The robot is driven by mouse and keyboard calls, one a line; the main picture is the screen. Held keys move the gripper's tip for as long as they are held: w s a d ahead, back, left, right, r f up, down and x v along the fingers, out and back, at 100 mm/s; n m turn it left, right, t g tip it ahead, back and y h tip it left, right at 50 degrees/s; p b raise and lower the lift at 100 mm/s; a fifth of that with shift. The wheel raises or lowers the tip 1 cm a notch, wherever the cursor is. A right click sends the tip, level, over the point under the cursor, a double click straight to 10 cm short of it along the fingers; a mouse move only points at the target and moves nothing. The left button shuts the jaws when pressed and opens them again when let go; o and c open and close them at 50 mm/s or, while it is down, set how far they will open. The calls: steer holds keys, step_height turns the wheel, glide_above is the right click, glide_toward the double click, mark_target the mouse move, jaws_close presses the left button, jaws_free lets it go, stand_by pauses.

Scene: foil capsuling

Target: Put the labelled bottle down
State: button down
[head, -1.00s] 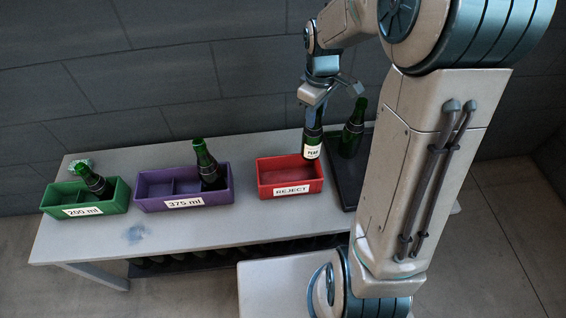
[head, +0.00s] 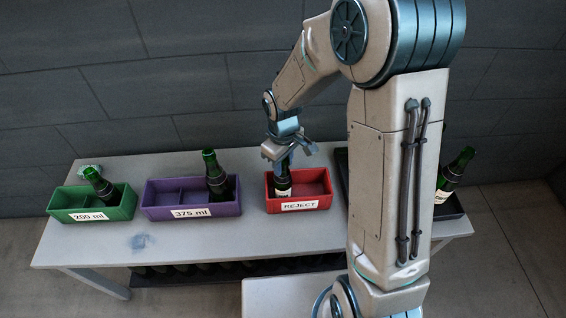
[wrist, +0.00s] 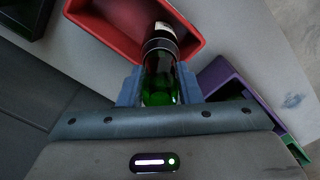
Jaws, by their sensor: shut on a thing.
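My gripper (head: 284,163) is shut on the labelled bottle (head: 283,185), a dark green one with a pale label. It holds the bottle roughly upright at the left part of the red REJECT bin (head: 298,205). The bottle's lower end is hidden behind the bin's front wall, so I cannot tell whether it touches the floor. In the wrist view the bottle (wrist: 160,80) sits between my fingers (wrist: 159,88), its far end reaching over the red bin (wrist: 110,28).
A purple 375 ml bin (head: 160,212) holds an upright bottle (head: 216,175). A green 200 ml bin (head: 65,212) holds a leaning bottle (head: 100,185). Another labelled bottle (head: 455,175) stands on a dark tray (head: 450,210) at right, partly behind my arm. The table front (head: 140,240) is clear.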

steer(key=shift+f, duration=0.2)
steer(key=c, duration=1)
jaws_free()
steer(key=shift+c, duration=0.2)
steer(key=shift+r, duration=0.1)
